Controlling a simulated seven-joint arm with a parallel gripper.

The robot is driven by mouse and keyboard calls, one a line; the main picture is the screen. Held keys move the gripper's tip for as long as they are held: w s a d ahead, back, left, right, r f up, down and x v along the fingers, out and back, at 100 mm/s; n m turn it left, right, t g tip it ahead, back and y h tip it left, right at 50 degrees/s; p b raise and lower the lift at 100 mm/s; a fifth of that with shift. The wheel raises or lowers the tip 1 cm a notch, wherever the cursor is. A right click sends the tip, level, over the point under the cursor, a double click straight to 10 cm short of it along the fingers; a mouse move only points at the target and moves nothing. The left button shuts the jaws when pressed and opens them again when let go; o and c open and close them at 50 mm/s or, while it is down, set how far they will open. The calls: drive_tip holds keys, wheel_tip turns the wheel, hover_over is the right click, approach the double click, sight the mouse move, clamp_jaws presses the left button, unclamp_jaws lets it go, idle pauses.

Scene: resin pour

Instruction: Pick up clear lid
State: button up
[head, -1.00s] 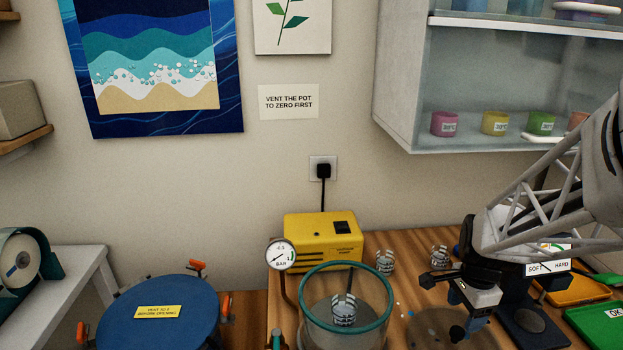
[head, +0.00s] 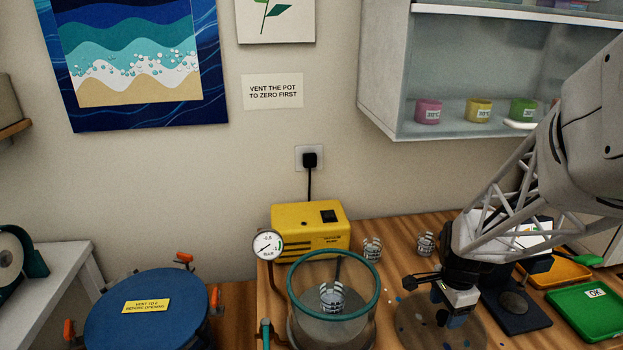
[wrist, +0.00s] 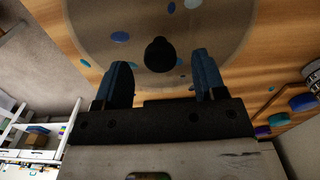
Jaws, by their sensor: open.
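The clear lid (head: 412,325) is a see-through disc lying on the wooden bench, right of the glass chamber. In the wrist view the lid (wrist: 105,30) fills the upper middle, and its round black knob (wrist: 160,54) shows. My gripper (head: 449,310) is over the lid with its fingers pointing down. In the wrist view my gripper (wrist: 163,75) is open, with one blue finger on each side of the knob and gaps between. The fingers do not grip the knob. In the head view the gripper hides part of the lid.
The glass chamber (head: 294,309) with a teal rim stands left of the lid, with a wire-like cup (head: 332,298) inside. A yellow pump (head: 310,232) and a gauge (head: 267,246) are behind it. A green tray (head: 590,318) lies right. A blue round pot lid (head: 145,328) is left.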

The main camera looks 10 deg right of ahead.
sight(444, 314)
drive_tip(key=shift+f, duration=1.35)
clamp_jaws()
drive_tip(key=shift+r, duration=0.2)
wheel_tip(444, 314, up, 10)
drive_tip(key=shift+f, duration=0.15)
drive_tip(key=shift+w, duration=0.15)
idle(0.6)
